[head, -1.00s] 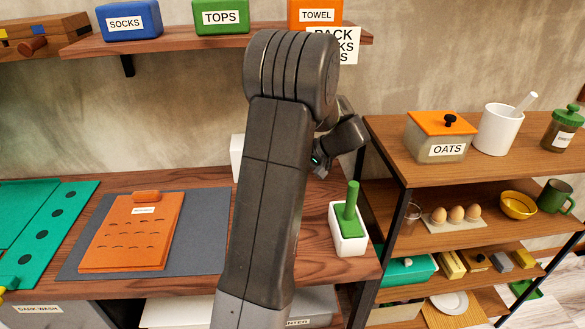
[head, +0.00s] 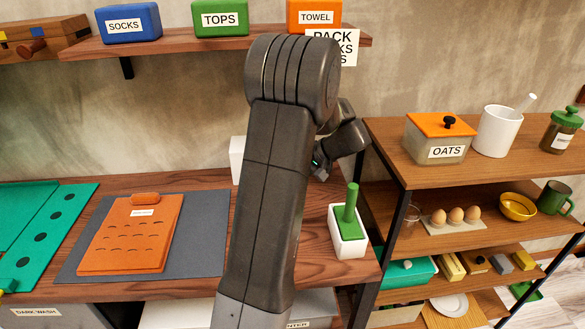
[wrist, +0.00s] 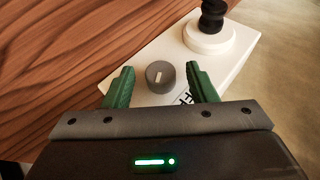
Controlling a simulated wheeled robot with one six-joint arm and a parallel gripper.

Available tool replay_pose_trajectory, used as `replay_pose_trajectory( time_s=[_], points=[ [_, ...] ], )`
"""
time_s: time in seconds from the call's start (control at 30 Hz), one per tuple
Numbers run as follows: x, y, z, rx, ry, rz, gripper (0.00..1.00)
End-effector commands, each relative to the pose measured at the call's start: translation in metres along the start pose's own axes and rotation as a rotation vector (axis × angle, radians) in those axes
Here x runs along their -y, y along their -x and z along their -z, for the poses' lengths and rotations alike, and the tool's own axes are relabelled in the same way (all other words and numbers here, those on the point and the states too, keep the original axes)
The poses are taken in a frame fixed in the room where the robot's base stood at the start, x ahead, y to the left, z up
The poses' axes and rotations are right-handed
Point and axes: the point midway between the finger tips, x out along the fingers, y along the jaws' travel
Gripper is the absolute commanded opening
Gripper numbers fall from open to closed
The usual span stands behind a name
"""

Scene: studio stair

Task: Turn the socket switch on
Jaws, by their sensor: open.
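In the wrist view, a white box (wrist: 240,60) lies under my gripper, with partly hidden dark lettering. A round grey knob (wrist: 160,76) with a pale line mark is on it. A black plug-like piece (wrist: 212,18) stands on a round white base farther up the box. My gripper (wrist: 160,67) is open, its green fingers on either side of the grey knob, with a gap on both sides. In the head view, part of a white box (head: 237,158) shows left of my arm; the arm hides the rest and the fingertips.
A green-handled brush in a white holder (head: 348,238) stands at the counter's right end. An orange board (head: 130,235) lies on a grey mat to the left. A shelf unit (head: 395,160) with jars stands to the right. A wall shelf (head: 170,47) holds labelled boxes.

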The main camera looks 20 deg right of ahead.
Motion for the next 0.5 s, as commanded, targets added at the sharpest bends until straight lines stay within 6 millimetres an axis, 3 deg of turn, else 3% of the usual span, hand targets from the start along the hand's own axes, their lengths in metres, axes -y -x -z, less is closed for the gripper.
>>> replay_pose_trajectory(
  time_s=[0.17,0.5],
  points=[
    [0.000,0.025,0.001,-0.005,0.001,-0.003,0.52],
    [-0.001,0.102,0.001,-0.004,0.000,-0.002,0.52]
  ],
)
